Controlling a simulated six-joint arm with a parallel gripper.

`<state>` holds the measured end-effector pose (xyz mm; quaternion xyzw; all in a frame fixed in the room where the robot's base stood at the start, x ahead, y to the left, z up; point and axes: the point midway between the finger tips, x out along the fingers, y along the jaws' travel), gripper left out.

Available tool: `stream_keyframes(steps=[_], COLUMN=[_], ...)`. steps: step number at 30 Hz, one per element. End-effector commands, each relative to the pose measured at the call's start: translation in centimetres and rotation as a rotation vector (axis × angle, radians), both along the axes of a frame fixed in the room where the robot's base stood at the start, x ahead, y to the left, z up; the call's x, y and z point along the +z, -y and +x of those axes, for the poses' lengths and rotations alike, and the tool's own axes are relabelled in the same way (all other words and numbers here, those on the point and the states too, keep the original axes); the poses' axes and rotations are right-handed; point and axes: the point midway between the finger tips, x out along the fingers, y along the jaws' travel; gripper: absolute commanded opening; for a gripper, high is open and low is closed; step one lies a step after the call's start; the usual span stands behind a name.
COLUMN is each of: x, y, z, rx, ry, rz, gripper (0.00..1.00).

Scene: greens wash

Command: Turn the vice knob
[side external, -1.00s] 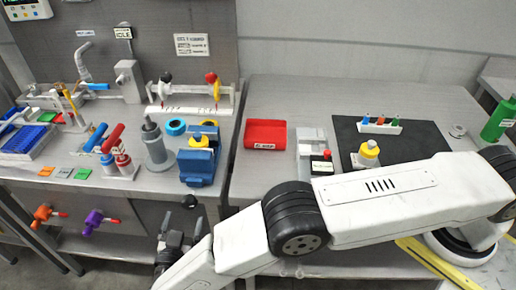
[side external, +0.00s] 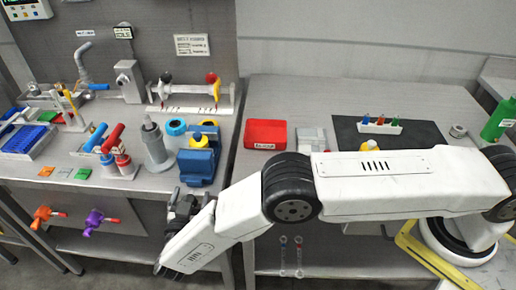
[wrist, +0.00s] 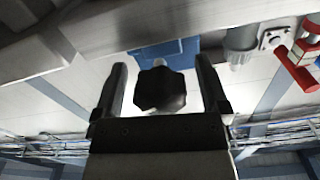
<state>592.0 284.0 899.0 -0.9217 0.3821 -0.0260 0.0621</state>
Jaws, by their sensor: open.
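The vice (side external: 197,167) is blue and stands at the front right edge of the left bench. Its black, lobed knob (wrist: 160,89) shows in the wrist view, below the blue vice body (wrist: 168,50). My gripper (wrist: 160,64) is open, with one finger on each side of the knob and a visible gap on both sides. In the side view my gripper (side external: 183,201) is just below and in front of the vice, at the bench edge, and the knob is hidden behind it.
A grey bottle (side external: 154,146) stands left of the vice. Red and blue handled valves (side external: 116,150) stand further left. Orange (side external: 43,215) and purple (side external: 95,221) valves stick out below the bench front.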

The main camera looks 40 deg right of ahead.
Motion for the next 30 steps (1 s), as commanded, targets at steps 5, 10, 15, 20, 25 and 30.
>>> stream_keyframes(steps=[5, 10, 15, 20, 25, 30], x=[0.01, 0.01, 0.01, 0.00, -0.01, -0.03], y=[0.31, 0.28, 0.27, 0.27, 0.27, 0.25], z=[0.29, 0.27, 0.25, 0.24, 0.23, 0.22], rx=[-0.001, 0.000, 0.000, -0.001, -0.001, 0.000], ry=[0.000, 0.000, 0.000, 0.000, 0.021, 0.074], rz=[0.000, 0.000, 0.000, 0.000, 0.021, 0.074], gripper=[0.94, 0.94, 0.40, 0.00, 0.00, 0.00])
